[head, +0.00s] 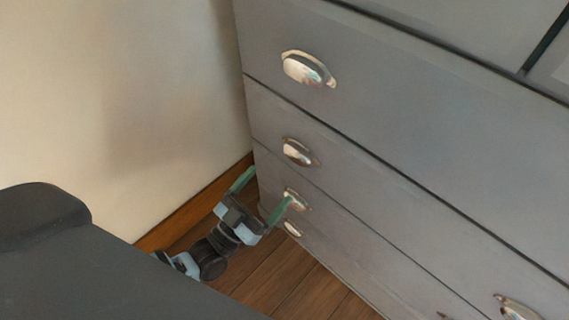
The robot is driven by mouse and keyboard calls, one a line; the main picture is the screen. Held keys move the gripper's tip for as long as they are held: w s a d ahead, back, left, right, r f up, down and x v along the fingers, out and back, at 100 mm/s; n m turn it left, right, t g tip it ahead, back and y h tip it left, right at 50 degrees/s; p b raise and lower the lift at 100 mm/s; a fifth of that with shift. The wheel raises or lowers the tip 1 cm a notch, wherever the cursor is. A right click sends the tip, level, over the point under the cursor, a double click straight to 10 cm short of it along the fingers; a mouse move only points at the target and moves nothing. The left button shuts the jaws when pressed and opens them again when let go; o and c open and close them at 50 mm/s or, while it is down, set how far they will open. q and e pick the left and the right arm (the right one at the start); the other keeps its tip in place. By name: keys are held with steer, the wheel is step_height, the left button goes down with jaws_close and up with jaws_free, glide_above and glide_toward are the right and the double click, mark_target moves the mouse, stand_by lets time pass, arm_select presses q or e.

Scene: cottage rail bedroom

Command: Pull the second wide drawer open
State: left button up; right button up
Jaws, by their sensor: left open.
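A grey chest of drawers fills the right side of the head view. Its second wide drawer (375,205) is shut, flush with the drawers above and below. Its left cup-shaped metal handle (299,152) is in clear view, and its right handle (517,307) is partly cut off at the bottom edge. My left gripper (261,195) is open and empty, near the chest's lower left corner. In the picture it is below and left of the left handle. Its right finger overlaps the third wide drawer's handle (296,199); I cannot tell whether they touch.
The first wide drawer (400,110) is shut above, with its own handle (308,69). Another lower handle (292,228) shows beside the gripper. A cream wall (120,90) stands close on the left. Bare wooden floor (285,280) lies in front of the chest.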

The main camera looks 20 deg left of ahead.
mark_target(292, 157)
arm_select(q)
steer(key=shift+x, duration=3.9)
arm_select(e)
steer(key=shift+s+f, duration=0.1)
steer(key=shift+s, duration=0.3)
arm_select(q)
steer(key=shift+c, duration=0.3)
steer(key=c, duration=1.1)
steer(key=shift+s+a, duration=0.2)
steer(key=shift+s, duration=0.3)
steer(key=s+a+p, duration=0.2)
steer(key=s, duration=0.5)
steer(key=s+a+p, duration=0.2)
steer(key=s+a, duration=0.1)
steer(key=s, duration=0.4)
steer(key=s+a+p, duration=0.2)
steer(key=s+a, duration=0.1)
steer(key=s, duration=0.4)
steer(key=shift+s, duration=0.4)
arm_select(e)
steer(key=r, duration=0.5)
steer(key=shift+a+r, duration=0.25)
steer(key=shift+a, duration=0.1)
arm_select(q)
steer(key=shift+f, duration=0.1)
arm_select(e)
steer(key=shift+s, duration=0.1)
arm_select(q)
steer(key=o, duration=1.2)
steer(key=shift+c, duration=0.2)
